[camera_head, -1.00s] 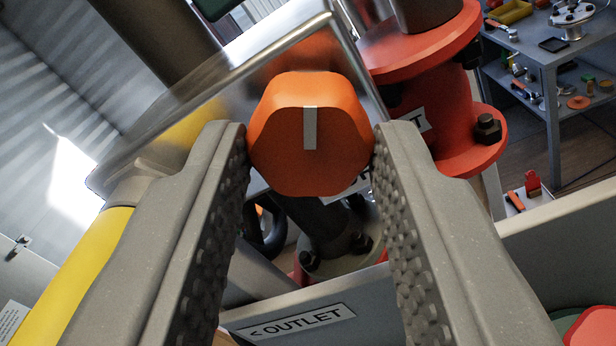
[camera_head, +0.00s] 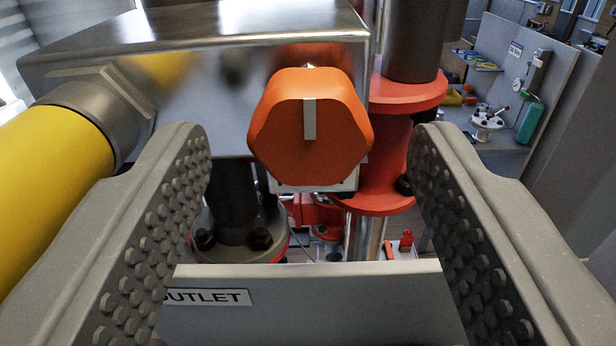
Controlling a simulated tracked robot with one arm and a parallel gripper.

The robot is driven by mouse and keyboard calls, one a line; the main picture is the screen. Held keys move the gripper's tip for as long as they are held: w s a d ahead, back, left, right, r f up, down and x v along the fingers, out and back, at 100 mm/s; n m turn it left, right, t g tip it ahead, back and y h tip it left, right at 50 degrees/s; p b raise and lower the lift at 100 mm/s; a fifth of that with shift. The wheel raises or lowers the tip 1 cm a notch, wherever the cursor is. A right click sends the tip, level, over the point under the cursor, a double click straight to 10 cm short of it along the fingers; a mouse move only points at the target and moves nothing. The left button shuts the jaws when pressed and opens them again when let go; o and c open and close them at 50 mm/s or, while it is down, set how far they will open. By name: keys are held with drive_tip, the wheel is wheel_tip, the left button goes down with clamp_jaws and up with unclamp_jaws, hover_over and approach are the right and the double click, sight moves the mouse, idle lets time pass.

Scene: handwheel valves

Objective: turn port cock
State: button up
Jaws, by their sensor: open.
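The port cock is an orange faceted knob (camera_head: 310,128) with a grey pointer strip (camera_head: 309,119) that stands about upright. It is mounted on the front of a shiny metal box (camera_head: 215,85). My gripper (camera_head: 312,150) is open, with one studded finger to the left of the knob and one to the right. There is a clear gap between the knob and each finger, wider on the right. The knob's back and shaft are hidden.
A thick yellow pipe (camera_head: 50,165) enters the box at left. Red flanged piping (camera_head: 380,165) stands close behind at right. A grey panel (camera_head: 350,295) with an OUTLET label (camera_head: 205,297) lies below. A workbench (camera_head: 500,150) is at the back right.

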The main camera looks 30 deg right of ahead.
drive_tip(key=shift+b+v, duration=1.55)
drive_tip(key=shift+v, duration=1.15)
drive_tip(key=shift+s, duration=0.1)
drive_tip(key=b+v, duration=0.3)
drive_tip(key=v, duration=1)
drive_tip(key=shift+s, duration=0.25)
